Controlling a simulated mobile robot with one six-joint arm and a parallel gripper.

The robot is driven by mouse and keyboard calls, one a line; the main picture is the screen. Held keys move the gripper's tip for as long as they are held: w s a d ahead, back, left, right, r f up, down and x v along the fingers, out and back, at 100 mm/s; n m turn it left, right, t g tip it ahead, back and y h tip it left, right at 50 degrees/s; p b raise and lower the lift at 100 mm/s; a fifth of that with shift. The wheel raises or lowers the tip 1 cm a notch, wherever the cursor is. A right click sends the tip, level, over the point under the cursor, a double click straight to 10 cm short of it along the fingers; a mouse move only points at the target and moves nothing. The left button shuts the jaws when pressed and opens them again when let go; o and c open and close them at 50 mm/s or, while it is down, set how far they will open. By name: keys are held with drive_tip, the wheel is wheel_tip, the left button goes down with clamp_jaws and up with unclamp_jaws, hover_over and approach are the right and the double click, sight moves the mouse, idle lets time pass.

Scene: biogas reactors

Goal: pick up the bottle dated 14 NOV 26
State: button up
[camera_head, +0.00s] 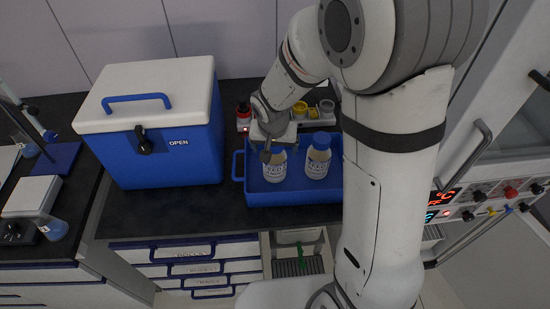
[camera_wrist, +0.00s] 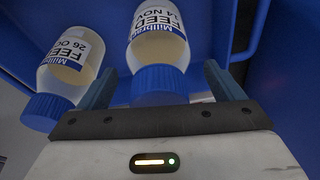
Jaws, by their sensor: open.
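In the wrist view, the bottle marked 14 NOV (camera_wrist: 158,48) has a blue cap, pale yellow contents and a white label. Its year is cut off by the frame. My gripper (camera_wrist: 162,84) is open, with the cap between its two fingers; contact cannot be told. A similar bottle marked 26 OC (camera_wrist: 72,62) is on the left, outside the fingers. In the head view, my gripper (camera_head: 268,152) is over the left bottle (camera_head: 274,168), hiding its cap. The right bottle (camera_head: 318,158) stands beside it, fully visible. Both are upright in the blue tray (camera_head: 290,198).
A blue cooler box (camera_head: 165,140) with a white lid stands left of the tray on the dark bench (camera_head: 170,210). Behind the tray is a white rack (camera_head: 310,122) with small coloured items. A control panel (camera_head: 470,205) is at the right.

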drive_tip(key=shift+f, duration=0.3)
drive_tip(key=c, duration=1.3)
